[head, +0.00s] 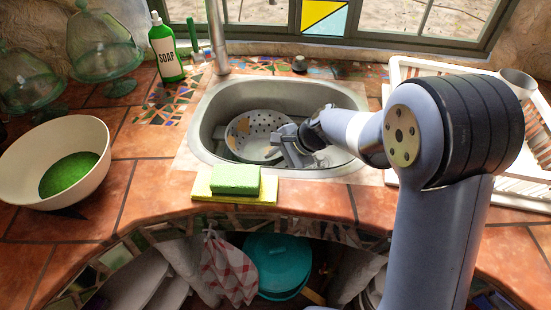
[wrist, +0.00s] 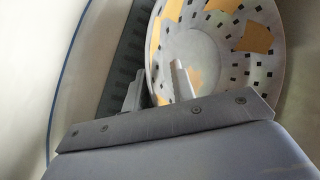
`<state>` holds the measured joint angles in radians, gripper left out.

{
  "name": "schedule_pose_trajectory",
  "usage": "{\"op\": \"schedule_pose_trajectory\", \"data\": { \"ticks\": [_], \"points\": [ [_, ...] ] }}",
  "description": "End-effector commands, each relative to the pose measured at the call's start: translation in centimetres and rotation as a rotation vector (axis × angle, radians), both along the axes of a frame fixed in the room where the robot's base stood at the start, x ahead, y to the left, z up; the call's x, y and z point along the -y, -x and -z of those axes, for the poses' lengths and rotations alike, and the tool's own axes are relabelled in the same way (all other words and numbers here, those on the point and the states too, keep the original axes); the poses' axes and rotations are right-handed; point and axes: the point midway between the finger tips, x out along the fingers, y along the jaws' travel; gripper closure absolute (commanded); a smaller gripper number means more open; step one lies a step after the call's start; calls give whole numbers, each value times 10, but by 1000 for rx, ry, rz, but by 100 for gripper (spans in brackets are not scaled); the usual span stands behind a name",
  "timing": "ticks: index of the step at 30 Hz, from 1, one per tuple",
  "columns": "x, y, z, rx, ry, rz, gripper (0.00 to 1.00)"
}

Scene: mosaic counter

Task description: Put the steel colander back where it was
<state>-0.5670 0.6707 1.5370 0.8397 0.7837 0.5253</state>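The steel colander (head: 254,130), a pale bowl with dark holes, sits tilted in the sink (head: 213,110). It also shows in the wrist view (wrist: 225,62), its inside facing the camera. My gripper (head: 285,152) is down in the sink at the colander's near right side. In the wrist view, my gripper's two fingers (wrist: 160,75) stand apart, one inside the colander and one outside, with its rim between them. I see a gap between the fingers, and no clear grip on the rim. The colander's lower part is partly hidden by my gripper.
A green sponge (head: 236,179) lies on a yellow cloth (head: 205,190) at the sink's front edge. A white dish rack (head: 400,72) stands right. A soap bottle (head: 166,52), the tap (head: 217,35) and a cream bowl (head: 93,133) stand left. Tiled counter (head: 130,180) is clear front left.

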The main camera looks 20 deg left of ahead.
Motion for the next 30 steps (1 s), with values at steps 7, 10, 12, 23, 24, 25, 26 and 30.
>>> {"op": "schedule_pose_trajectory", "data": {
  "ticks": [7, 10, 12, 23, 24, 25, 26, 30],
  "points": [
    [0, 0, -2, 0, 0, 0, 76],
    [4, -1, -9, 1, -1, 1, 76],
    [10, -2, -18, 3, -2, 2, 76],
    [56, -4, -78, 3, -1, 2, 76],
    [60, -4, -83, 1, -1, 2, 76],
    [62, -5, -86, 2, -2, 3, 76],
    [64, -5, -89, 2, -2, 3, 76],
    [71, -5, -97, 1, 0, 1, 76]
  ]
}}
